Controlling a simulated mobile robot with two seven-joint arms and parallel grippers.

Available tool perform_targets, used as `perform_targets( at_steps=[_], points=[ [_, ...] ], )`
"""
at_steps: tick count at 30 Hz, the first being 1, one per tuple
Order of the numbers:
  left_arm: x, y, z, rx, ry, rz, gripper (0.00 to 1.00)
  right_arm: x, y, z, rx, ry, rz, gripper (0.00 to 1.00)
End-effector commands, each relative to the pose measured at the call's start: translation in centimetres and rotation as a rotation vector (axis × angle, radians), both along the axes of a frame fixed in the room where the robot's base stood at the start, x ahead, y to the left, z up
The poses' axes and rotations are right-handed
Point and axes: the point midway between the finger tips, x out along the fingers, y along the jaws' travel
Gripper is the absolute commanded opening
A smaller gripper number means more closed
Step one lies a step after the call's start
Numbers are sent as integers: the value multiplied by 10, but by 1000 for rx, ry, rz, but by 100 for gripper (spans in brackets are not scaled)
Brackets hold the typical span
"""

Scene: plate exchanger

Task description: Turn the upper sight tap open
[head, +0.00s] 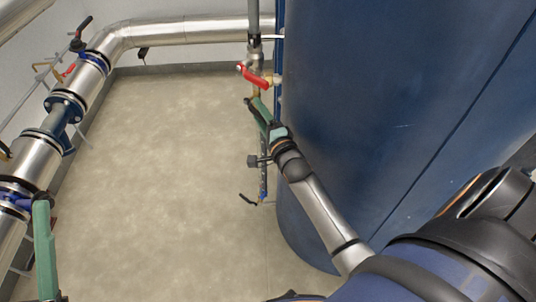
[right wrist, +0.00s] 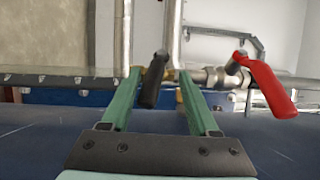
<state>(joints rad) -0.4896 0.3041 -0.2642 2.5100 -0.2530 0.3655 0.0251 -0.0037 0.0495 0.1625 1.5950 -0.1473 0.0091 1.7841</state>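The upper sight tap has a black lever handle, which the right wrist view shows best (right wrist: 153,82). My right gripper (right wrist: 160,76) is open, with one green finger on each side of this lever. Gaps show between the lever and both fingers. In the head view my right gripper (head: 257,103) is at the upper part of the sight pipe (head: 263,180), beside the blue tank, and partly hides the tap. A green part of my left gripper (head: 41,203) shows at the lower left, beside the steel pipework; its opening cannot be made out.
A red lever (head: 254,76) sits just above my right gripper; it also shows in the right wrist view (right wrist: 265,85). The blue tank (head: 380,110) stands close on the right. A lower black lever (head: 247,199) is near the floor. The floor between is clear.

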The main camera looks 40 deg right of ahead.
Motion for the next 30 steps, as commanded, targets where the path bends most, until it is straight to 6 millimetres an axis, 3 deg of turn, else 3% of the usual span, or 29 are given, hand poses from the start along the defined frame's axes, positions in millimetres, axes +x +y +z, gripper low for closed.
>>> perform_targets(
  at_steps=[2, 4, 21, 30],
  points=[
    [0, 0, 20, 0, 0, 0, 50, 0, 0, 14, -14, 38, 2, 56],
    [0, 0, 16, 0, 1, 0, 50, -16, 3, 5, -9, 43, 2, 56],
    [0, 0, 35, 0, 0, 0, 50, -128, 21, 5, -16, 47, 3, 56],
    [0, 0, 78, 0, 0, 0, 50, -141, 53, 7, -347, 244, 106, 56]
  ],
)
